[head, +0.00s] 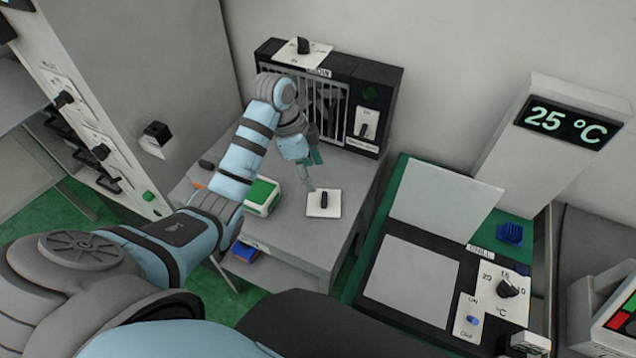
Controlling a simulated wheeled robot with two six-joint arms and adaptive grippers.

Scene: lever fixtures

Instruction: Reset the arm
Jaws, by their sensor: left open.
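My left arm (235,175) reaches in from the lower left, light blue and grey, and extends out over the grey bench. My left gripper (309,180) is open and appears empty. It hangs above the bench, in front of the dark grilled unit (325,100) and up and left of a white plate with a black lever (323,202). I cannot tell its exact height, but no contact shows. My right gripper is not in view.
A green-and-white box (262,195) sits on the grey bench (290,235) beside my arm. A grey cabinet with levers (120,100) stands left. At right are a chill station with a dial (507,288) and a 25 °C display (565,124).

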